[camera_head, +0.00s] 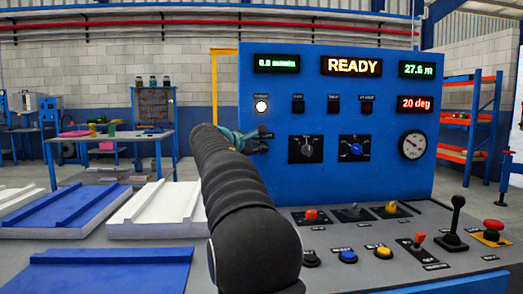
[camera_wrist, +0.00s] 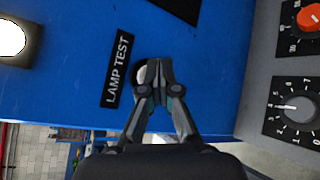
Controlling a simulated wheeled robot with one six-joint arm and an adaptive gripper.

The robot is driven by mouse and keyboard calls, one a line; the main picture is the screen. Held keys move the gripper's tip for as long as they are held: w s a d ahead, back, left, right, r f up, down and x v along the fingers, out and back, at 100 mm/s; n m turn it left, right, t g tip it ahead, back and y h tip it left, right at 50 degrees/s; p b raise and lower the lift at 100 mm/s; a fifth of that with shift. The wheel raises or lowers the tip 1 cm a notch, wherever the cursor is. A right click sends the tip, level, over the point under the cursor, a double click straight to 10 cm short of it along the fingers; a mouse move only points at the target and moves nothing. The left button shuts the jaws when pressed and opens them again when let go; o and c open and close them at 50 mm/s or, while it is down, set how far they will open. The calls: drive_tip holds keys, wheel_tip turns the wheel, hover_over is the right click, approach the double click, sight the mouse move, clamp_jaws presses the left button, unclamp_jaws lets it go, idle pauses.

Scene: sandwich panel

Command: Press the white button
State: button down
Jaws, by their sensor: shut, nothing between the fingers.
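The white button (camera_wrist: 140,73) shows in the wrist view as a small pale rounded edge beside the LAMP TEST label (camera_wrist: 117,70), on the blue panel. My gripper (camera_wrist: 153,72) is shut and empty, with its fingertips right over the button, covering most of it. I cannot tell whether the fingertips touch it. In the head view my gripper (camera_head: 260,146) is at the blue panel (camera_head: 290,190), at its lower left, and the button is hidden there.
A lit white lamp (camera_head: 261,105) is above my gripper. A black knob (camera_head: 307,148) and a blue knob (camera_head: 356,149) are to the right. A sloped desk (camera_head: 330,225) with several buttons and levers stands in front. A blue plate (camera_head: 70,207) lies at the left.

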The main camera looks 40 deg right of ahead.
drive_tip(key=shift+s+a, duration=0.3)
drive_tip(key=shift+s, duration=0.2)
drive_tip(key=s+a+b, duration=0.1)
drive_tip(key=s+b, duration=0.1)
drive_tip(key=s, duration=0.1)
drive_tip(key=s+a+b, duration=0.1)
drive_tip(key=shift+s+a, duration=0.15)
drive_tip(key=shift+a, duration=0.15)
idle(1.0)
